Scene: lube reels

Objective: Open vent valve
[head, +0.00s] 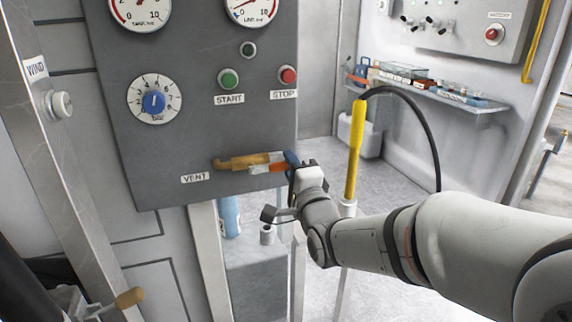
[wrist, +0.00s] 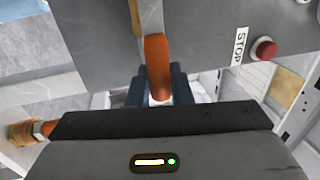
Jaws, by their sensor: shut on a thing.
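The vent valve (head: 240,162) is a brass body low on the grey panel, to the right of the VENT label (head: 195,178). Its orange lever (head: 262,168) points right, roughly along the valve body. My gripper (head: 290,162) is at the lever's right end, its blue fingers around it. In the wrist view the orange lever (wrist: 157,62) runs down between the dark blue fingers of my gripper (wrist: 160,90), which are shut on it. The lever's tip is partly hidden by the fingers and gripper body.
Above are a blue dial knob (head: 153,103), a green START button (head: 228,79) and a red STOP button (head: 288,75). A yellow-handled tool with a black hose (head: 357,135) stands right of the panel, behind my arm. A shelf (head: 440,98) holds small items.

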